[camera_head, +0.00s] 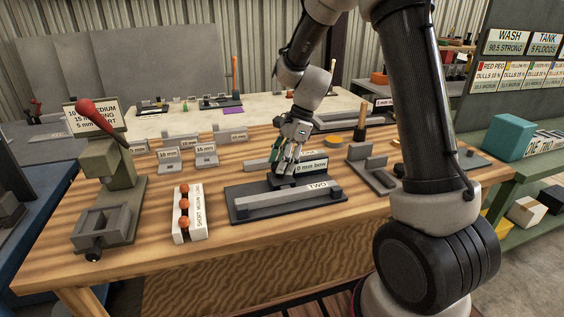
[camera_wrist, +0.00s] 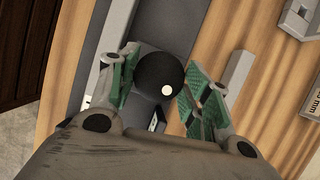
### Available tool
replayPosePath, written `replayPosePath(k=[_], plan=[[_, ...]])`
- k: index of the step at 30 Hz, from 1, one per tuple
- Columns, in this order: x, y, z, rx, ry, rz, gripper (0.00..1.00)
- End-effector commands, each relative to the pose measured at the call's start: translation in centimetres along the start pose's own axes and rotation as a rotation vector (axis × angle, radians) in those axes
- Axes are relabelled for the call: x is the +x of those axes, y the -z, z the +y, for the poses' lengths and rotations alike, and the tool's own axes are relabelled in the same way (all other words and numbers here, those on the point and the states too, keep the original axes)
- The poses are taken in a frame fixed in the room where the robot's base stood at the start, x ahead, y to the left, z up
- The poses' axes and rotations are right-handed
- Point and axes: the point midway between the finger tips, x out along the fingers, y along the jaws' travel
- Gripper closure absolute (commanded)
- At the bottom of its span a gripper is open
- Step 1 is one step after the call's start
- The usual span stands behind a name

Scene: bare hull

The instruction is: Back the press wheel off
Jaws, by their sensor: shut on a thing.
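The press wheel (camera_wrist: 158,72), a round black knob with a pale dot, sits between the green-padded fingers of my gripper (camera_wrist: 165,88) in the wrist view. My gripper is shut on it. In the head view my gripper (camera_head: 286,170) reaches down onto the dark press plate (camera_head: 240,213) near the middle of the bench. The wheel is mostly hidden there by the fingers. A grey bar (camera_head: 270,203) labelled "TWO" lies along the front of the plate, between dark end blocks. The wheel's turn angle cannot be told.
A green lever press (camera_head: 120,190) with a red handle stands at the left. A white rack (camera_head: 190,215) with orange balls lies beside the plate. Labelled blocks (camera_head: 168,157) stand behind, and a grey fixture (camera_head: 372,170) is at the right. The bench front is clear.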

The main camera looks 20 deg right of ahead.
Motion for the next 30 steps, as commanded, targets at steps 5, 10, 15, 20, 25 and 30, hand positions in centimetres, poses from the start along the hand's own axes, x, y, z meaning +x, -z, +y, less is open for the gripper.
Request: replayPosePath(k=[5,10,15,20,25,30], plan=[[0.0,0.01,-0.2,-0.153,-0.062,0.001,0.76],[0.04,-0.03,-0.26,-0.303,-0.125,0.001,0.76],[0.03,-0.03,-0.32,-0.452,-0.187,0.002,0.76],[0.04,-0.12,-0.41,-0.594,-0.245,0.002,0.76],[0.06,-0.15,-0.46,-0.742,-0.307,0.002,0.76],[0.06,-0.24,-0.53,-0.892,-0.368,0.002,0.76]])
